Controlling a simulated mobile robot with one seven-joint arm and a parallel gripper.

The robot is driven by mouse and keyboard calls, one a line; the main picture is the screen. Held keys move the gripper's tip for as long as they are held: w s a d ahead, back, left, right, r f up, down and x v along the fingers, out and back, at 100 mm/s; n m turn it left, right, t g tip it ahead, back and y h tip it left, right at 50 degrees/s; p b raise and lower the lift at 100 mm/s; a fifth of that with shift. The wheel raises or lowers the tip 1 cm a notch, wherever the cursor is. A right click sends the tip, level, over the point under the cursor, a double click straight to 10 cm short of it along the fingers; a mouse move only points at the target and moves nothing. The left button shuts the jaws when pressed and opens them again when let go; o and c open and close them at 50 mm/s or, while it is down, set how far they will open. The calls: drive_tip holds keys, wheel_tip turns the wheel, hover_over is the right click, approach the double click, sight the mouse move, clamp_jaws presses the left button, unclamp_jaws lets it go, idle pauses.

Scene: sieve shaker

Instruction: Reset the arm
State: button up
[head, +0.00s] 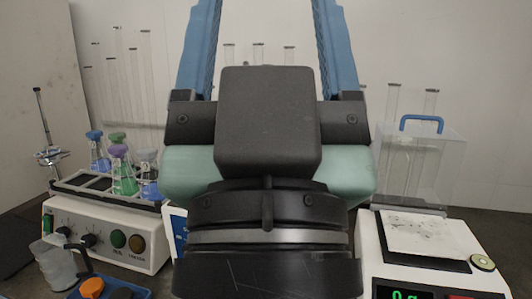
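My gripper (266,30) fills the middle of the head view, close to the camera and pointing up. Its two blue fingers stand wide apart, one on each side of the dark block-shaped body. The fingertips are cut off by the top edge of the view. My dark wrist and the gripper body hide the middle of the bench.
At left, a shaker (105,236) carries several stoppered flasks (123,178). At right are a balance (455,265) and a clear box (436,155) with a blue handle. Tall glass cylinders stand behind.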

wheel_tip(320, 180, up, 22)
drive_tip(key=p, duration=1.9)
wheel_tip(320, 180, down, 56)
drive_tip(key=b, duration=5.5)
drive_tip(key=shift+r, duration=0.25)
